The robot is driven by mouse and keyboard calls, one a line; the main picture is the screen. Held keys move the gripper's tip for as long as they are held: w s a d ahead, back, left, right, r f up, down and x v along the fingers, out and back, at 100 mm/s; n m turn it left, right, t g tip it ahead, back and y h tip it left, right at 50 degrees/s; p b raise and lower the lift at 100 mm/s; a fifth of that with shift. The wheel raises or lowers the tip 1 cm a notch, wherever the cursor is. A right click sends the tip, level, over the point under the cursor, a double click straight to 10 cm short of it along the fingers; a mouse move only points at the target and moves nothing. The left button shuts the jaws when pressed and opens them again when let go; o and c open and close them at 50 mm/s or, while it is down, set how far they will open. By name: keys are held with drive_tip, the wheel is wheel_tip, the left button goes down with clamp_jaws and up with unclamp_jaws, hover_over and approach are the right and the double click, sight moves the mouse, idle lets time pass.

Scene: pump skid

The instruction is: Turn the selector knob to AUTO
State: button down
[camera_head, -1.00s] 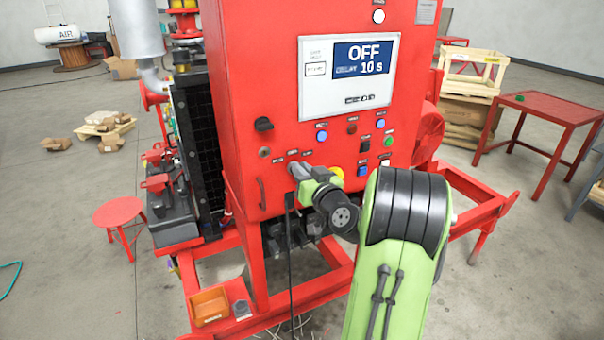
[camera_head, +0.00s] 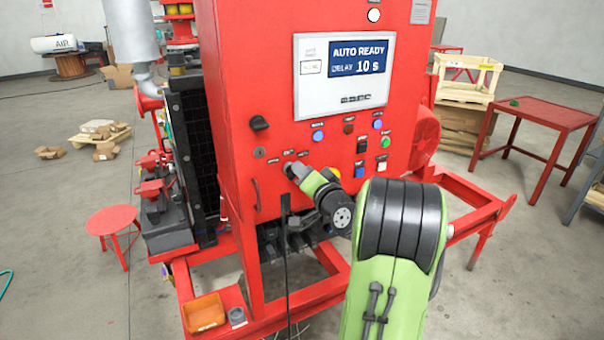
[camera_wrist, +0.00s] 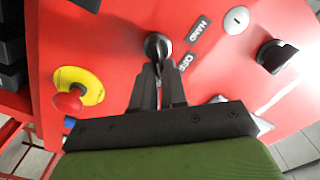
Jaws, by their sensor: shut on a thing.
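The selector knob (camera_wrist: 157,44) is a dark round knob on the red panel in the wrist view. My gripper (camera_wrist: 158,72) is shut on it, its two fingers close together against the knob's near side. HAND (camera_wrist: 200,29) and OFF (camera_wrist: 185,62) labels show to the right of the knob; an AUTO label cannot be made out. In the head view my gripper (camera_head: 293,171) is against the lower panel and largely covers the knob. The display (camera_head: 356,58) above reads AUTO READY, DELAY 10 s.
A red mushroom button on a yellow disc (camera_wrist: 78,92) is left of my gripper in the wrist view. A black rotary handle (camera_wrist: 274,56) and a round metal lock (camera_wrist: 237,20) lie to the right. In the head view several buttons, including a green one (camera_head: 386,143), sit right of my gripper.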

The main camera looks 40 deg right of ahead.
idle(0.4)
drive_tip(key=c, duration=1.2)
unclamp_jaws()
drive_tip(key=shift+o, duration=0.2)
drive_tip(key=shift+s, duration=0.15)
drive_tip(key=b+v, duration=0.5)
drive_tip(key=v, duration=1)
drive_tip(key=shift+s, duration=0.25)
drive_tip(key=shift+a, duration=0.15)
